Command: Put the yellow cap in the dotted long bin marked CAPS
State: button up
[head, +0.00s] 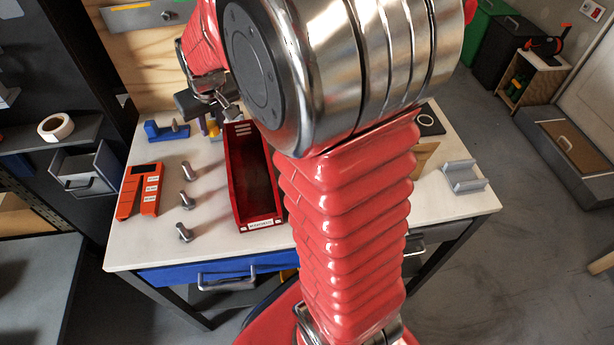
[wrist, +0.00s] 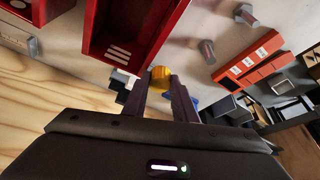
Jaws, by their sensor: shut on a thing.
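The yellow cap (wrist: 161,73) is between the two fingertips of my gripper (wrist: 160,80) in the wrist view. My gripper is shut on it. In the head view a bit of the yellow cap (head: 213,128) shows below my gripper (head: 216,118), near the back of the table. A long red bin (head: 234,180) lies just right of it, and it also shows in the wrist view (wrist: 97,28), beside the fingertips. The bin has pale bars on its far end and a front label too small to read surely. My arm hides part of the table. I see no clear dotted bin marked CAPS.
An orange labelled holder (head: 127,192) and a blue piece (head: 166,131) lie further left. A grey bracket (head: 463,176) is at the table's right.

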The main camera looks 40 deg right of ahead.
jog(key=s+d+m+h, duration=0.1)
jog(key=s+d+m, duration=0.3)
jog(key=s+d, duration=1.1)
jog(key=shift+s+d+g, duration=0.15)
jog(key=shift+d+g, duration=0.15)
jog(key=shift+d, duration=0.95)
jog(key=shift+f, duration=0.15)
jog(key=shift+h, duration=0.3)
jog(key=shift+f, duration=3.1)
jog(key=shift+f, duration=1.85)
jog(key=shift+f, duration=0.1)
